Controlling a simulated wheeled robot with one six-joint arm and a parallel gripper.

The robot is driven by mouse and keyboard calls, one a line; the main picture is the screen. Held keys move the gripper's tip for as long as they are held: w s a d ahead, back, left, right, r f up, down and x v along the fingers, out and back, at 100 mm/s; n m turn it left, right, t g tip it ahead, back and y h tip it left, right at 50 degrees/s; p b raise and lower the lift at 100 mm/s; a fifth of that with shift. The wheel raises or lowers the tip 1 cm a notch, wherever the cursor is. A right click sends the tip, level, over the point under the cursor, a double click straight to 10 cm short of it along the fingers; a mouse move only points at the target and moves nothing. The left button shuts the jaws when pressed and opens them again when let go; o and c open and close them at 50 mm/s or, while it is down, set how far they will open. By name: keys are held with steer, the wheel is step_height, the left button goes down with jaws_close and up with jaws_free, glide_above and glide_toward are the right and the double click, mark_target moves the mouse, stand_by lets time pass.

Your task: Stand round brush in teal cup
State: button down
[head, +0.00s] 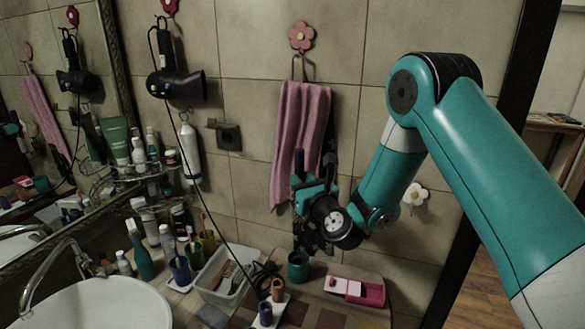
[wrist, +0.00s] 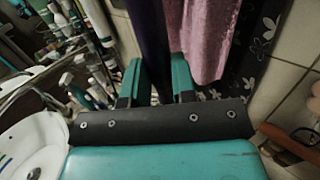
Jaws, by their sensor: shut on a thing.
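My gripper (head: 302,187) is shut on the round brush, whose dark purple handle (head: 299,161) stands up above the fingers, roughly upright. In the wrist view the purple handle (wrist: 149,40) rises between the two teal fingers (wrist: 157,84). Dark parts hang below the gripper in the head view, and I cannot clearly tell the brush head from the wrist parts there. The teal cup (head: 298,267) stands on the counter almost directly below the gripper. I cannot tell whether the brush's lower end is above the cup's rim or inside it. The cup does not show in the wrist view.
A white basket (head: 216,290) with a brush and dark cord stands left of the cup. A pink box (head: 372,295) lies right. A pink towel (head: 298,130) hangs behind the gripper.

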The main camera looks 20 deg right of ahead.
mark_target(300, 221)
steer(key=shift+w+f, duration=0.1)
steer(key=shift+w, duration=0.35)
step_height(300, 221, down, 12)
steer(key=b, duration=1.2)
steer(key=shift+s, duration=0.1)
steer(key=c, duration=0.9)
jaws_free()
steer(key=shift+o, duration=0.2)
